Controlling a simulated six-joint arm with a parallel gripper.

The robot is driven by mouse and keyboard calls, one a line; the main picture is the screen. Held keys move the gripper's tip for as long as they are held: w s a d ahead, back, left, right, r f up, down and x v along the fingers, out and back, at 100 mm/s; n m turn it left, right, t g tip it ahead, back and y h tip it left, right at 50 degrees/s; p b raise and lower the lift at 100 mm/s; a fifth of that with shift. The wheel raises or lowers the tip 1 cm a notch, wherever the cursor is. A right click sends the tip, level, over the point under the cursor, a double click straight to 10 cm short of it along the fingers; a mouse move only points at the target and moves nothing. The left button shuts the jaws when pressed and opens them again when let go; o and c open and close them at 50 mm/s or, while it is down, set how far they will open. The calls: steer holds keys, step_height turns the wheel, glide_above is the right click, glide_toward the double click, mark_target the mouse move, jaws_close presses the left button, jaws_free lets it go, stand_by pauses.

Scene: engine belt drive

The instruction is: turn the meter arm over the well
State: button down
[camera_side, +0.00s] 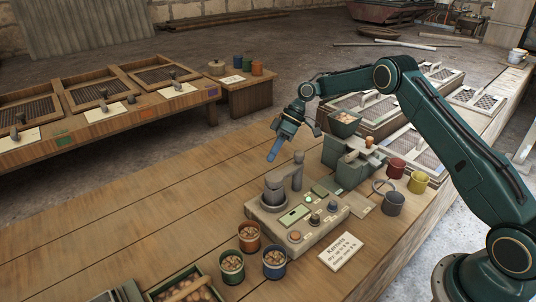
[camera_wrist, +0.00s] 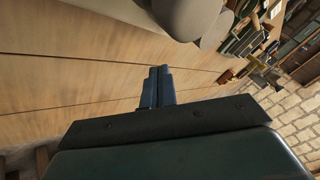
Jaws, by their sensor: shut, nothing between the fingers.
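The meter (camera_side: 297,221) is a grey-beige box on the wooden bench, with a small display, knobs and a lit green lamp. At its back left is a round grey well housing (camera_side: 273,201). The grey meter arm (camera_side: 297,176) rises behind it as a post with a rounded top and reaches left toward the housing. I cannot tell how squarely its end sits over the well. My gripper (camera_side: 272,156) is shut and empty, above and left of the post, apparently apart from it. In the wrist view its blue fingers (camera_wrist: 157,74) are together, below a large grey rounded part (camera_wrist: 186,14).
Three cups of kernels (camera_side: 232,265) stand in front of the meter, beside a label card (camera_side: 342,252). A green hopper machine (camera_side: 350,160) and coloured cups (camera_side: 396,168) stand behind and right. A bin (camera_side: 186,290) is front left. Bench left of the meter is clear.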

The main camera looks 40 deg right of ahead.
steer(key=d+r+m+t+h, duration=0.15)
steer(key=d+m+t, duration=0.25)
steer(key=d+m, duration=0.55)
steer(key=s+d+r+n, duration=0.2)
steer(key=s+d+r, duration=0.2)
steer(key=d+r, duration=0.3)
steer(key=shift+r, duration=2)
steer(key=shift+a+n, duration=0.1)
steer(key=shift+n, duration=0.15)
